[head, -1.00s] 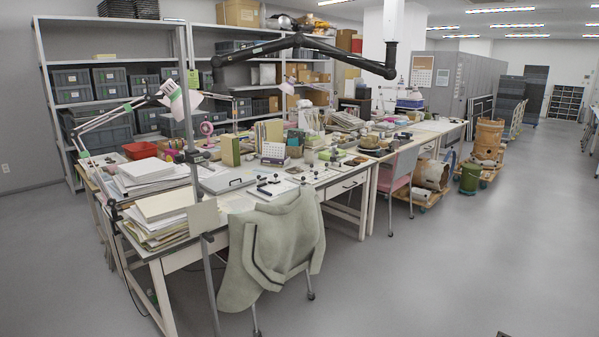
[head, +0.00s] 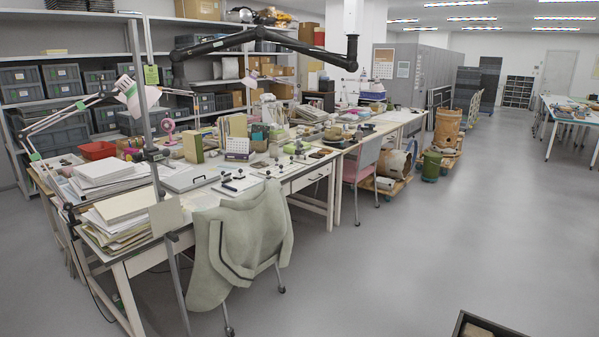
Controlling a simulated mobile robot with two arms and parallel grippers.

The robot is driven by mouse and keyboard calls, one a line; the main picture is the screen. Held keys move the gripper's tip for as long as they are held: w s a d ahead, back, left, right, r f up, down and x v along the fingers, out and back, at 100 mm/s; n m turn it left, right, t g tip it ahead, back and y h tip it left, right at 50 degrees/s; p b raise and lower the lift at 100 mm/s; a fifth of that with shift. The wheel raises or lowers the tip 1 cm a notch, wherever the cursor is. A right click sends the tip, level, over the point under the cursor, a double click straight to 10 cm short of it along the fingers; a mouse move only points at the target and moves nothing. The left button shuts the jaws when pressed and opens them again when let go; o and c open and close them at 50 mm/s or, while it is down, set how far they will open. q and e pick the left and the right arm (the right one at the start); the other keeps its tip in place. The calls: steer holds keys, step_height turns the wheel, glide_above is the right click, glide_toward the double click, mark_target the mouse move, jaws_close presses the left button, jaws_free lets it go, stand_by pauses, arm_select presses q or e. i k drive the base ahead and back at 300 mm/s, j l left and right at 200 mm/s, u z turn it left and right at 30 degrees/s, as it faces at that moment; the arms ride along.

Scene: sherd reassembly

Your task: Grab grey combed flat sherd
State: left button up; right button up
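I cannot make out a grey combed flat sherd in the head view. A dark-rimmed tray (head: 463,325) with a tan piece (head: 481,330) in it shows at the bottom right edge, mostly cut off. Small items lie on the cluttered white worktable (head: 318,172), too small to tell apart. On a far table at the right are several brownish and bluish pieces (head: 572,110), also too small to identify. Neither of my grippers is in view.
A chair with a pale green garment (head: 240,245) stands at the worktable's front. A pink chair (head: 362,160), a green bin (head: 431,166) and large pots on dollies (head: 447,128) stand farther back. The grey floor (head: 430,245) is open at the centre and right.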

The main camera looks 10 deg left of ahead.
mark_target(260, 165)
steer(key=i, duration=1.9)
steer(key=i+u, duration=0.1)
steer(key=i, duration=0.4)
steer(key=i+l, duration=0.1)
steer(key=i, duration=0.45)
steer(key=i+u, duration=0.15)
steer(key=i, duration=0.35)
steer(key=i+l, duration=0.2)
steer(key=i, duration=0.3)
steer(key=i+l+u, duration=0.15)
steer(key=i, duration=0.4)
